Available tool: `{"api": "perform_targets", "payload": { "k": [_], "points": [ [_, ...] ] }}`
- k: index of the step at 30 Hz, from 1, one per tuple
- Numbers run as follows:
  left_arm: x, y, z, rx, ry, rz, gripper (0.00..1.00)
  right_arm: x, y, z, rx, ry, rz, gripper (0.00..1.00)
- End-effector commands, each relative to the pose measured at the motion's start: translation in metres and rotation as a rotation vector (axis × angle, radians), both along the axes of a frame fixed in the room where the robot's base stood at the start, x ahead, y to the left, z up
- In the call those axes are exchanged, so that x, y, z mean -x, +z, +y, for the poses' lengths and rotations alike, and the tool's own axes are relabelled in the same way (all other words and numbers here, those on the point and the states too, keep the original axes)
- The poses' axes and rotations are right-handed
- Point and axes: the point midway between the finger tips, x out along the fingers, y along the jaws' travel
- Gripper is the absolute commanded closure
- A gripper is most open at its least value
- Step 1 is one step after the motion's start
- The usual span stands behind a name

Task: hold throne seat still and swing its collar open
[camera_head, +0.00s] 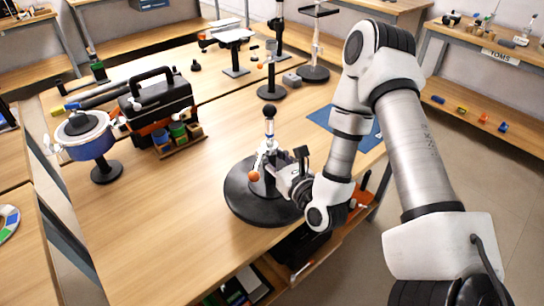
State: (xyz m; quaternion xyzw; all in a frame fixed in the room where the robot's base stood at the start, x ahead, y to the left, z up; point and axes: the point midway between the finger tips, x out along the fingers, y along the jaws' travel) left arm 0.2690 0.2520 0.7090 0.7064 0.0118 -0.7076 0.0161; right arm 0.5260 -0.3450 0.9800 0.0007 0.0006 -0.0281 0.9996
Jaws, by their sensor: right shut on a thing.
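The throne seat (240,203) appears to be the thick black round disc lying on the wooden table, with a short upright post at its middle. A black ball (269,111) tops a slim stem above the post, and an orange ball (254,176) sits low on its left side. The collar seems to be the fitting around the post, largely hidden by my right gripper (272,167). That gripper comes in from the right, low over the disc, and is shut on the collar. The exact contact and how far the collar is open cannot be made out. My left gripper is not in view.
A blue round pan on a black stand (92,148) and a black toolbox (158,108) stand at the left. A small black-based stand (271,91) is behind the disc. A blue mat (325,118) lies behind my right arm. Table left of the disc is clear.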

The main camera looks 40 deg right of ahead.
Motion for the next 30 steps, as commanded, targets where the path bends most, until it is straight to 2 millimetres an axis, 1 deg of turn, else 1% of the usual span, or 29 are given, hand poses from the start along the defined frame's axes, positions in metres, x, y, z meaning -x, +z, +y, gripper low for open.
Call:
{"api": "perform_targets", "payload": {
  "k": [1, 14, 30],
  "points": [
    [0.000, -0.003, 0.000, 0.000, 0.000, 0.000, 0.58, -0.005, -0.001, -0.002, 0.001, -0.001, -0.007, 1.00],
    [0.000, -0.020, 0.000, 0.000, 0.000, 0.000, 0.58, -0.043, -0.012, -0.019, 0.001, -0.001, -0.008, 1.00],
    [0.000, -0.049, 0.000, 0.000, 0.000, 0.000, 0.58, -0.091, -0.028, -0.039, 0.001, -0.001, -0.007, 1.00]
  ]
}}
